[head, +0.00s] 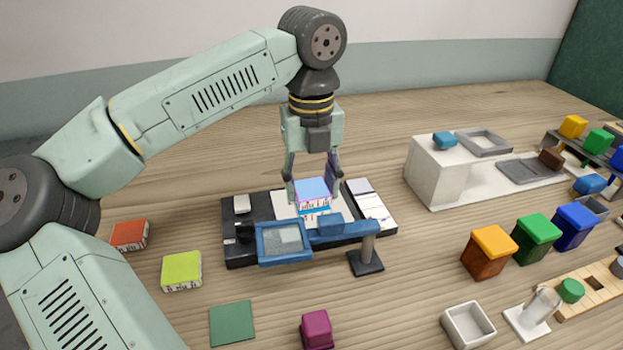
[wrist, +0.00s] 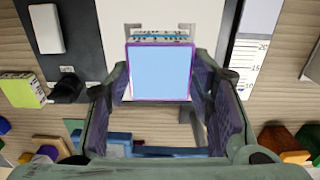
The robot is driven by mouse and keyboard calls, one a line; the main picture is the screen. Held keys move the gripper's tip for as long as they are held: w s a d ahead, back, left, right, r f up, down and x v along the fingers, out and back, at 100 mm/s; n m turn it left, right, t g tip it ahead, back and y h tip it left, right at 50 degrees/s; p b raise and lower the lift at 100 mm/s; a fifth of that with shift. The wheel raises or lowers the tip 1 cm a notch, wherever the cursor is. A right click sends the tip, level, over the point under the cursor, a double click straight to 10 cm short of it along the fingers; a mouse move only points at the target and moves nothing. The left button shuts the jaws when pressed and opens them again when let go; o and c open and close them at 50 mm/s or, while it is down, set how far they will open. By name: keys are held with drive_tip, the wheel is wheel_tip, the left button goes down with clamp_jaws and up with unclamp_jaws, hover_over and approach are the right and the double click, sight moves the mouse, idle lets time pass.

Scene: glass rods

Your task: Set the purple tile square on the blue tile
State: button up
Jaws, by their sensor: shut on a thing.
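The purple tile (head: 313,189) has a pale blue top face, purple edges and dark marks on its white side. My gripper (head: 313,192) is shut on it, one finger at each side. In the wrist view the purple tile (wrist: 160,72) lies level between the fingers, its top facing the camera. The blue tile (head: 315,211) shows as a blue-edged strip right under the purple one, on the white plate of a black base. In the wrist view a blue strip with marked sides (wrist: 160,38) shows past the purple tile's far edge. I cannot tell whether the two tiles touch.
The black base (head: 240,255) carries a white block and a scale. A blue framed window (head: 284,243) on a stand (head: 366,262) is close in front of my gripper. Red (head: 129,235) and lime (head: 181,271) tiles lie left; colored boxes (head: 489,252) stand right.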

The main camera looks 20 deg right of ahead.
drive_tip(key=shift+f, duration=0.3)
drive_tip(key=o, duration=1.3)
drive_tip(key=shift+o, duration=0.2)
